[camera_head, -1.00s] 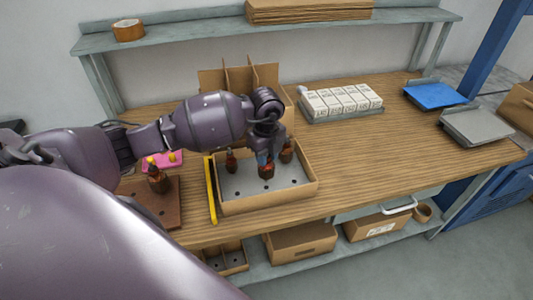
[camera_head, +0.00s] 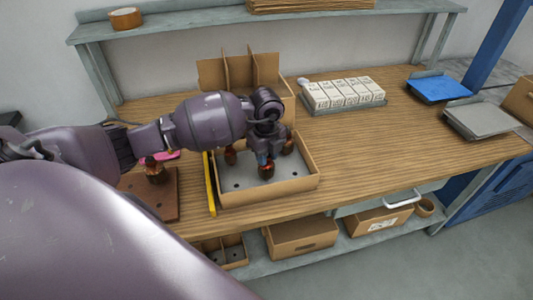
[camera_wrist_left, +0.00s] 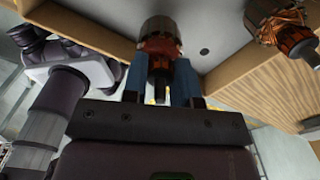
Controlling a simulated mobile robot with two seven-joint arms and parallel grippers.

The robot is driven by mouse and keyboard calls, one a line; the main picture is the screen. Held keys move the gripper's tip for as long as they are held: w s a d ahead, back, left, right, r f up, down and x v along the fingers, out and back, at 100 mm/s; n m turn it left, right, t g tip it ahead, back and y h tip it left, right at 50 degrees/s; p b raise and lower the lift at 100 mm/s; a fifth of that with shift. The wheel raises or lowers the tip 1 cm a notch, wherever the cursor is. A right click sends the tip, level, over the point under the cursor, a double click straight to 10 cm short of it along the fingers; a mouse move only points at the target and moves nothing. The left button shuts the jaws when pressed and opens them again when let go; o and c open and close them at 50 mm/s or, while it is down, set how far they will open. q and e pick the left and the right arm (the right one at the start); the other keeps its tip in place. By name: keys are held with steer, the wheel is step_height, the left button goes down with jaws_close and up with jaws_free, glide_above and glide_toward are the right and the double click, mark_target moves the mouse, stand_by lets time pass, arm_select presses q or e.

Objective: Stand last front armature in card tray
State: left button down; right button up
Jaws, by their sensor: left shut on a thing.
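My left gripper (camera_head: 264,158) points down over the front part of the card tray (camera_head: 268,194). It is shut on a copper-and-dark armature (camera_head: 267,171), which is roughly upright. In the left wrist view the blue fingers (camera_wrist_left: 160,80) stand on both sides of this armature (camera_wrist_left: 160,38). I cannot tell whether its lower end touches the tray floor. Two other armatures stand in the tray behind it, one at left (camera_head: 230,155) and one at right (camera_head: 287,146), partly hidden by my gripper. Another armature (camera_head: 155,172) stands on the brown block at left.
The brown block (camera_head: 163,203) and a yellow strip (camera_head: 210,185) lie left of the tray. Card dividers (camera_head: 240,72) stand behind it. A tray of white boxes (camera_head: 343,93) is at back right. The table right of the card tray is clear.

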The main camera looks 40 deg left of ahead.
arm_select(q)
steer(key=shift+f, duration=0.35)
arm_select(e)
steer(key=shift+w+f, duration=0.1)
steer(key=shift+w, duration=0.05)
arm_select(q)
steer(key=shift+f, duration=0.25)
arm_select(e)
steer(key=shift+w, duration=0.35)
arm_select(q)
steer(key=c, duration=1.1)
jaws_free()
steer(key=o, duration=0.7)
steer(key=shift+c, duration=0.2)
arm_select(e)
steer(key=shift+s+f, duration=0.15)
steer(key=shift+s, duration=0.4)
steer(key=shift+w+r, duration=0.2)
steer(key=shift+w, duration=0.3)
steer(key=shift+r, duration=0.1)
